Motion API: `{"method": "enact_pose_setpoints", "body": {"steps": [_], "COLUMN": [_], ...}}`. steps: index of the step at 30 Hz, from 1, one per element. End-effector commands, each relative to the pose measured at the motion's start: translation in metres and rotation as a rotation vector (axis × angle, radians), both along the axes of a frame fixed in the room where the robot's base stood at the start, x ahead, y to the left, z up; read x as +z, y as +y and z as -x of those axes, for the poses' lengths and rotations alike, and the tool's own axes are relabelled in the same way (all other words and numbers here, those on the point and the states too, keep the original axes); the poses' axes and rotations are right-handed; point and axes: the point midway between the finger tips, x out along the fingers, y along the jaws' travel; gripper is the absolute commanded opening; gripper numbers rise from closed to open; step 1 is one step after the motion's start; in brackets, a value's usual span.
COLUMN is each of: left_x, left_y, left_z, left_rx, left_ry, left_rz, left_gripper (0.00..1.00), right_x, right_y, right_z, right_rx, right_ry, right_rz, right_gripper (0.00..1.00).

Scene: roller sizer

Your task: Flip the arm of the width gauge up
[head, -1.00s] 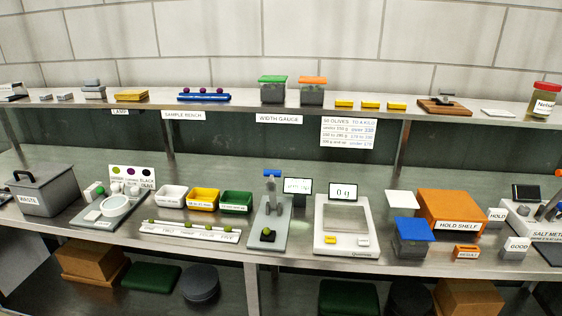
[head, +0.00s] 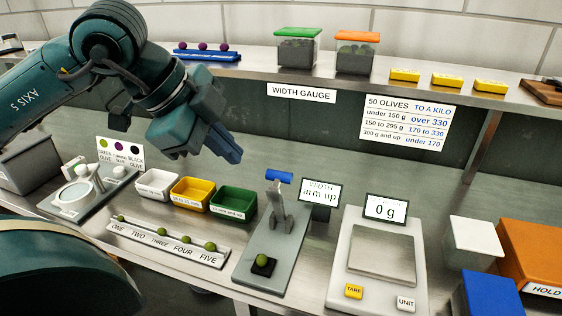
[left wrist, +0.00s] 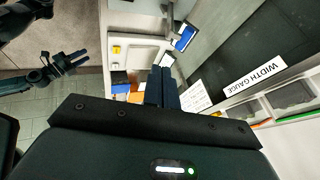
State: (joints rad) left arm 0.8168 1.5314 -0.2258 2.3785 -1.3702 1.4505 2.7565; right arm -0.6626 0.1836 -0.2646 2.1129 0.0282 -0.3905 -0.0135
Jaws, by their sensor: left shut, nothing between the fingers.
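The width gauge (head: 270,243) is a grey plate on the bench. Its arm (head: 277,207) stands upright from the far part of the plate, with a blue bar (head: 279,176) across the top. The gauge's display (head: 320,194) reads "arm up". A green olive (head: 262,260) sits on a black pad at the near end. My left gripper (head: 229,150) is shut and empty, above and left of the blue bar and apart from it. Its fingers (left wrist: 161,88) also show in the left wrist view. My right gripper (left wrist: 76,62) is small there, its jaw state unclear.
A scale (head: 375,265) reading 0 g stands right of the gauge. A green tray (head: 233,201), a yellow tray (head: 190,193) and an olive row holder (head: 165,243) lie to its left. The shelf edge (head: 250,80) runs behind and above. The air beside the upright arm is clear.

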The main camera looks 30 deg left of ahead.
Motion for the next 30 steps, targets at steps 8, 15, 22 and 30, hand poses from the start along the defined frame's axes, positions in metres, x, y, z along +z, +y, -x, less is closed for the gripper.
{"method": "enact_pose_setpoints", "body": {"steps": [8,15,22,30], "left_x": [-0.023,-0.066,-0.084,-0.091], "left_y": [-0.003,-0.017,-0.015,-0.011], "left_z": [-0.013,-0.039,-0.069,-0.086], "left_rx": [0.026,0.024,0.029,0.027], "left_ry": [0.002,0.003,0.000,-0.001], "left_rz": [-0.009,-0.007,-0.007,-0.009], "left_gripper": [0.00,0.00,0.00,0.00], "right_x": [-0.001,0.000,0.008,0.002], "right_y": [0.001,-0.002,-0.006,-0.008], "right_z": [0.007,0.007,0.004,0.005], "right_rx": [0.007,0.000,-0.021,-0.030], "right_ry": [0.013,0.022,0.029,0.048], "right_rz": [0.001,0.006,0.007,0.011], "right_gripper": [0.36,0.36,0.36,0.36]}}
